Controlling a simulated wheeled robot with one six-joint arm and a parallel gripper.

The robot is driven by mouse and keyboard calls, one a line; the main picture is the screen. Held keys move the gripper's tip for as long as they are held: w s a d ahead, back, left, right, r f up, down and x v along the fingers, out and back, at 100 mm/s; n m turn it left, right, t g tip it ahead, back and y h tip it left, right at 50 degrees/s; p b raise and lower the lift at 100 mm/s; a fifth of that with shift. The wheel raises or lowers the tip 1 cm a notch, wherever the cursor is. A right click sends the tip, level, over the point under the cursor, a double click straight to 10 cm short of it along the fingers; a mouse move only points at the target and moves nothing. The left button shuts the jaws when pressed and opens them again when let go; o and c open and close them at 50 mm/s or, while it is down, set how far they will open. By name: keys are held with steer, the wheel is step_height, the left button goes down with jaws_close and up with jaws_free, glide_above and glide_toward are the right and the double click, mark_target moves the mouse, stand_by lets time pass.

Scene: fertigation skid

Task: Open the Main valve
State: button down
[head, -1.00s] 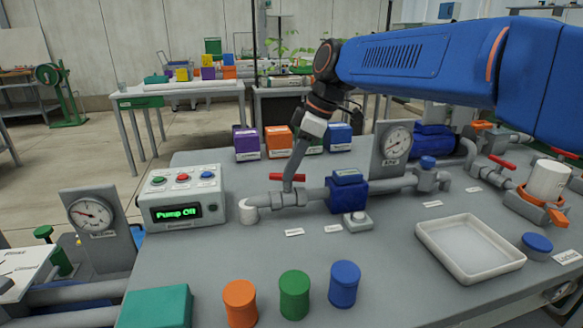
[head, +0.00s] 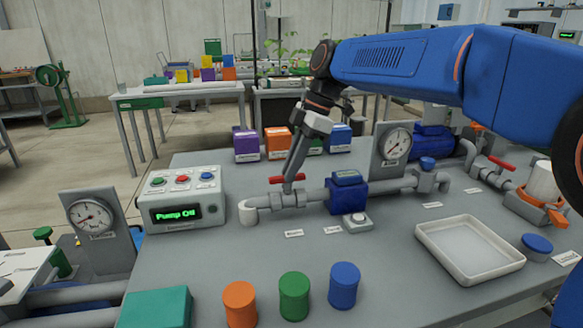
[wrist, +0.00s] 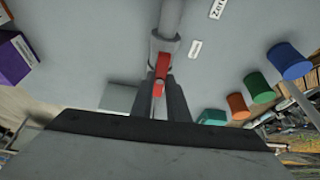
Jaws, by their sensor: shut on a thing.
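A valve with a red lever handle (head: 276,180) sits on the grey pipe just right of the control box. The label in front of it is too small to read, so I cannot tell whether it is the Main valve. The handle lies roughly along the pipe. My gripper (head: 289,183) comes down from above onto the handle. In the wrist view the red handle (wrist: 163,62) runs between the two grey fingers of my gripper (wrist: 161,88), which are shut on it. The fingers hide part of the handle.
A blue meter (head: 347,192) and a gauge panel (head: 393,150) stand right of the valve. Another red-handled valve (head: 502,163) is at far right. A white tray (head: 470,248) and coloured caps (head: 294,296) lie in front.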

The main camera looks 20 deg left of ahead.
steer(key=c, duration=1.7)
jaws_free()
steer(key=shift+v, duration=8.7)
